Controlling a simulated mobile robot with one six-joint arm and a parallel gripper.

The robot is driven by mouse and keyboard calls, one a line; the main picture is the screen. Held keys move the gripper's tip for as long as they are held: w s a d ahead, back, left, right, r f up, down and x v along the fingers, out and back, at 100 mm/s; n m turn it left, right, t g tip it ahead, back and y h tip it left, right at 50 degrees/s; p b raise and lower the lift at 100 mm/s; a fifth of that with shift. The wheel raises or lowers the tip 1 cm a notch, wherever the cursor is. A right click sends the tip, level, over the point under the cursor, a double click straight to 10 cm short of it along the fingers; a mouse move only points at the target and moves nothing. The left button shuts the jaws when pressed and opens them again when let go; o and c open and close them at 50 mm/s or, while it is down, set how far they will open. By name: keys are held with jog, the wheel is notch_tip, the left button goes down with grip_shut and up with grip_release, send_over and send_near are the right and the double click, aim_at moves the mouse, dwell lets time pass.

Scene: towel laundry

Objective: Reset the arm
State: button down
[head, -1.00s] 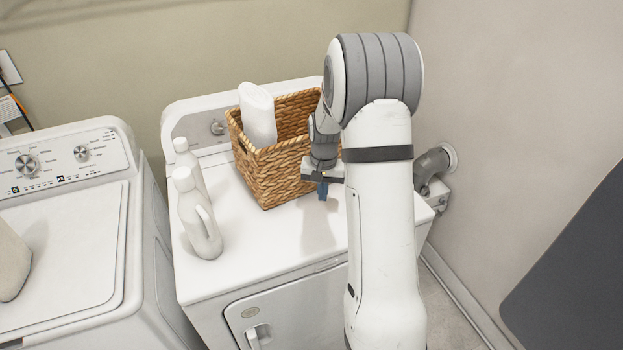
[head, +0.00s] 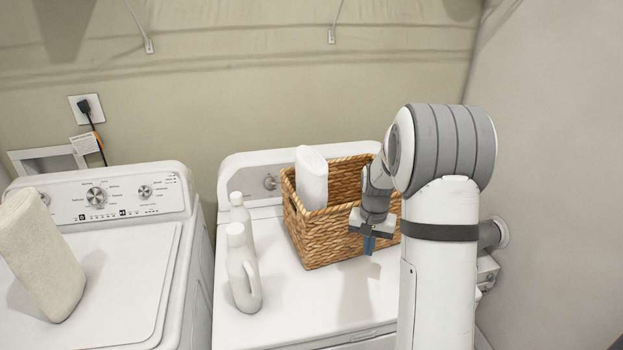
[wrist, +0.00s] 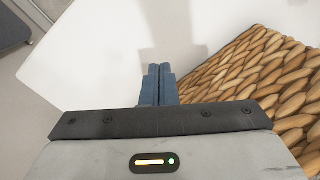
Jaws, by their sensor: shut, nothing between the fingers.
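My gripper (head: 369,245) points down in front of the right part of the wicker basket, above the white dryer top. In the wrist view its blue fingers (wrist: 160,72) are together with nothing between them. The woven brown basket (head: 335,236) stands on the dryer (head: 300,308); its side also shows close to the gripper in the wrist view (wrist: 262,80). A rolled white towel (head: 311,178) stands upright in the basket. A rolled beige towel (head: 40,255) stands tilted on the washer at the left.
Two white bottles, a rear one (head: 238,207) and a front one with a handle (head: 243,270), stand left of the basket. The washer (head: 110,275) is at the left, with a narrow gap before the dryer. A pipe (head: 492,233) and wall are at the right.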

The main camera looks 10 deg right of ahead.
jog(key=s+a+r+n+t+b, duration=0.1)
jog(key=s+a+r, duration=0.35)
jog(key=r, duration=0.25)
jog(key=s+a+r+n+t+b, duration=0.1)
jog(key=s+a+r+n, duration=0.1)
jog(key=s, duration=0.9)
jog(key=s+a+r+n+t+b, duration=0.1)
jog(key=s+a, duration=0.4)
jog(key=s, duration=0.5)
jog(key=shift+s+r+n+b, duration=0.3)
jog(key=shift+s+r+n, duration=0.1)
jog(key=shift+r+n, duration=0.5)
jog(key=shift+a, duration=0.1)
